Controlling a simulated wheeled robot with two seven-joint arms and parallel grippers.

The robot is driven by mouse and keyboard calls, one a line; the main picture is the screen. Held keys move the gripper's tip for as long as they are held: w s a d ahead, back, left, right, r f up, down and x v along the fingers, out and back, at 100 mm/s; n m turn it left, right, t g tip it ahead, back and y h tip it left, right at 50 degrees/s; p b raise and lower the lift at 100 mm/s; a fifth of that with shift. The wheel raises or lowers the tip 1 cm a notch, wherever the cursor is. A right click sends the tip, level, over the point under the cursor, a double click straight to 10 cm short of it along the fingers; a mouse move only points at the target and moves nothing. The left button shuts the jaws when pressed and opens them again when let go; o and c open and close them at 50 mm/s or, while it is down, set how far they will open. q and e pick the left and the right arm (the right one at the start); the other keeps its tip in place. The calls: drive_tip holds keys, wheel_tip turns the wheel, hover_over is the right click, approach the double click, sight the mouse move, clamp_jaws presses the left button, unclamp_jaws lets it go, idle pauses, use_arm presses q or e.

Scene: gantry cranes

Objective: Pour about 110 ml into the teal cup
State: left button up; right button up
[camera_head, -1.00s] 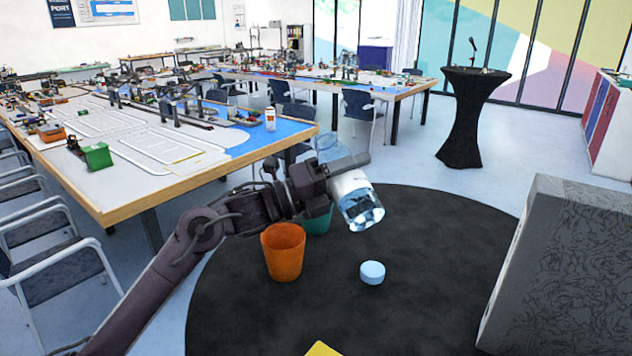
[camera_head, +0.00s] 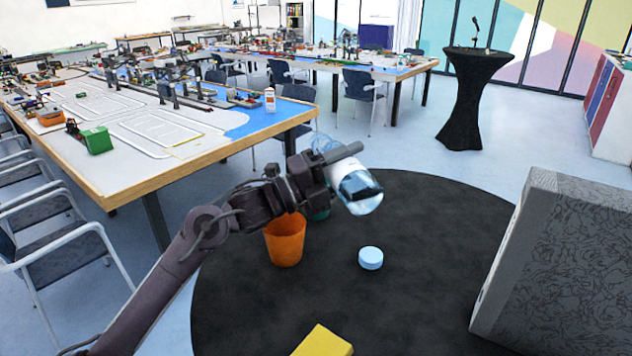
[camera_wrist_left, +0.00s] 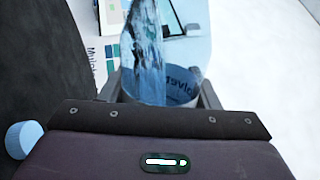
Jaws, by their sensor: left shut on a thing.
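My left gripper (camera_head: 345,170) is shut on a clear bottle (camera_head: 364,204) with a white label, held tilted above the black round surface. Water shows inside the bottle in the left wrist view (camera_wrist_left: 148,60); I cannot tell whether any leaves it. My right gripper is not in view.
A light blue round cap (camera_head: 371,258) lies on the black round surface (camera_head: 430,270). A yellow block (camera_head: 322,342) is at the bottom edge. A grey patterned box (camera_head: 560,265) stands at right. Model tables (camera_head: 130,180) and chairs are at left.

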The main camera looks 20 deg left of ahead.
use_arm(q)
drive_tip(key=shift+r+n+p, duration=0.15)
drive_tip(key=shift+n+p, duration=0.15)
drive_tip(key=shift+n, duration=0.5)
drive_tip(key=shift+s, duration=0.15)
drive_tip(key=shift+s+d+n+y, duration=0.3)
drive_tip(key=shift+s+d, duration=0.2)
drive_tip(key=shift+s, duration=0.3)
drive_tip(key=shift+n+t, duration=0.4)
idle(0.9)
